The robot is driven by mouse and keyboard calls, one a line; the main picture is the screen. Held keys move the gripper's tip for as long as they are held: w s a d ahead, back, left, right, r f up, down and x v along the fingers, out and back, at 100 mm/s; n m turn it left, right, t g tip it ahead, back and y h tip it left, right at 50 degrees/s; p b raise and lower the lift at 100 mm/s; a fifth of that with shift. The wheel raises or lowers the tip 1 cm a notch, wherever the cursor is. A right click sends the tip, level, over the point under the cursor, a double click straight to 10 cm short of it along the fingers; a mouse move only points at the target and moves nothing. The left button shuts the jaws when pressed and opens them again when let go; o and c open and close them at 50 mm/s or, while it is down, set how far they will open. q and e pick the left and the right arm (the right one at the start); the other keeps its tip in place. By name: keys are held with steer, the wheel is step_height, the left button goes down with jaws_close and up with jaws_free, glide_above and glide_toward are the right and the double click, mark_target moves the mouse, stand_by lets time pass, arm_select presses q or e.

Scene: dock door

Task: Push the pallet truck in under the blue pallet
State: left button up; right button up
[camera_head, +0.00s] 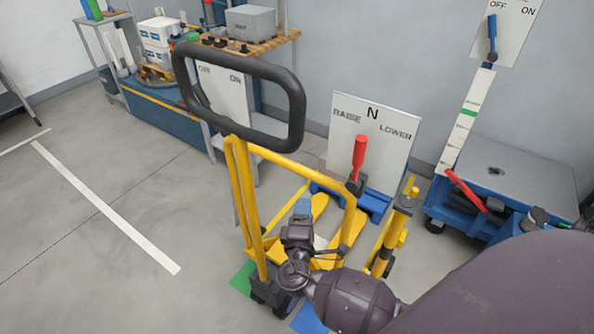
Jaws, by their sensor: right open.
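The yellow pallet truck (238,185) stands in the middle of the view, with its black loop handle (298,110) towards the upper left. Its yellow forks (351,228) point away towards the blue pallet (374,204), which is low on the floor in front of the wall. The truck frame and my arm partly hide the forks, and I cannot tell how far under the pallet they reach. My right gripper (302,208) is open and empty, in front of the truck's yellow frame and below the handle; contact is unclear. My left gripper is out of view.
A RAISE/N/LOWER board (372,150) with a red lever (359,155) stands behind the truck. A grey-topped blue lift cart (510,168) is at the right. The floor at left is open, with a white line (105,208).

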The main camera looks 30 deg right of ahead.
mark_target(316, 177)
steer(key=shift+m+h, duration=0.4)
steer(key=shift+h, duration=0.3)
steer(key=x, duration=0.7)
steer(key=s+x, duration=0.1)
steer(key=x, duration=0.2)
steer(key=shift+w+d+r, duration=0.3)
steer(key=shift+d+r, duration=0.05)
steer(key=shift+d, duration=0.35)
steer(key=shift+d, duration=0.1)
jaws_close()
